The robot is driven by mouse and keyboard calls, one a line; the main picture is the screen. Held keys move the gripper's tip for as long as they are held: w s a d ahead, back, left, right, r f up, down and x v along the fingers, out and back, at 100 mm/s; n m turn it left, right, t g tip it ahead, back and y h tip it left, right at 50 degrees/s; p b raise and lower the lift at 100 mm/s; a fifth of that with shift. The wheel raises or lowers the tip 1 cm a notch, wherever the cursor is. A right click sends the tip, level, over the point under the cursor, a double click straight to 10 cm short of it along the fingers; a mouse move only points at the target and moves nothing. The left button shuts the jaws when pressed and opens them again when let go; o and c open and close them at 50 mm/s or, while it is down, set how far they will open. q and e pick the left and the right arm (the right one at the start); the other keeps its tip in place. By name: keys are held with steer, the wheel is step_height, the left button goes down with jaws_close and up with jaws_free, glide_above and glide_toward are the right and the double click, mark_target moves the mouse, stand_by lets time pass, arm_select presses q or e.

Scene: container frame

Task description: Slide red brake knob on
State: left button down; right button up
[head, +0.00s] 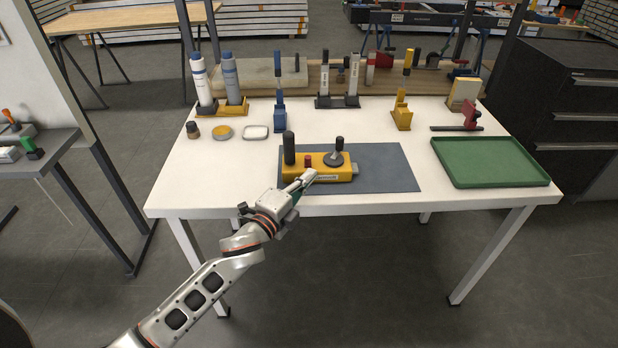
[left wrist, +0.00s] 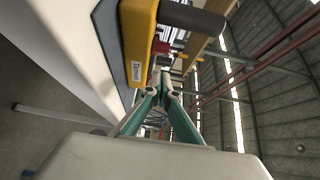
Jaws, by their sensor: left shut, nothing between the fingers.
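The yellow device (head: 344,173) lies on the grey mat, with a black upright handle at its left end and a black knob on a disc at its right. A small red brake knob (head: 308,161) sits on the device between them. My left gripper (head: 312,175) is shut and empty at the device's front side, just in front of the red knob. In the left wrist view the closed fingertips (left wrist: 167,78) are close to the yellow body (left wrist: 138,45), and the red knob (left wrist: 161,48) shows just beyond them. I cannot tell whether they touch. My right gripper is not in view.
The grey mat (head: 392,168) has free room right of the device. A green tray (head: 490,162) lies at the table's right. Bottles, blue and yellow stands, small dishes and a red clamp-like tool (head: 470,114) stand further back and around.

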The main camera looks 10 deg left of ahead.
arm_select(q)
steer(key=v, duration=1)
steer(key=s+a+f+n+g+y, duration=0.1)
steer(key=s+f+n+g, duration=0.2)
steer(key=s+f+n, duration=0.5)
steer(key=s+a+f+n+g+y, duration=0.2)
steer(key=s+f+n+g, duration=0.1)
steer(key=s+f+n, duration=0.6)
steer(key=s+f, duration=0.4)
steer(key=f, duration=0.3)
steer(key=shift+s+a+n+y, duration=0.3)
steer(key=shift+s, duration=0.1)
steer(key=shift+f, duration=0.1)
